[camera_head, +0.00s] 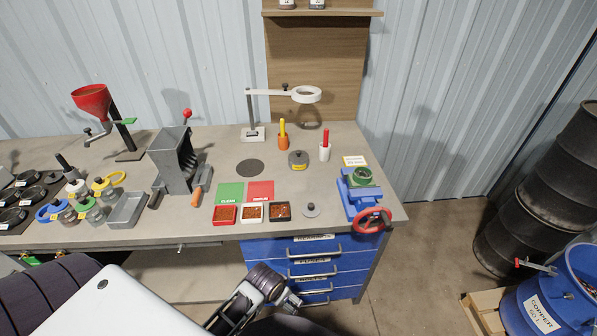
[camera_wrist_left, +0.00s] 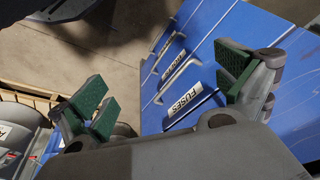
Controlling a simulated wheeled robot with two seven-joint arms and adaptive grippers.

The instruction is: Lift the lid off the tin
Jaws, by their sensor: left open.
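A round, dark grey tin (camera_head: 298,162) with a small knob on top stands on the workbench in the head view, right of the middle and near the back. Its lid (camera_head: 298,154) appears to sit on it. My left gripper (camera_head: 276,290) is low in the head view, in front of the bench and its blue drawers, well away from the tin. In the left wrist view the gripper (camera_wrist_left: 165,85) is open, its green-padded fingers wide apart with nothing between them. The tin does not show there. My right gripper is not in view.
An orange holder (camera_head: 283,141) and a white holder (camera_head: 324,151) flank the tin. A magnifier lamp (camera_head: 306,95) stands behind. A grey knobbed disc (camera_head: 311,210), filled trays (camera_head: 225,222) and a vise (camera_head: 360,190) are nearer the front. Blue drawers (camera_head: 315,268) are below.

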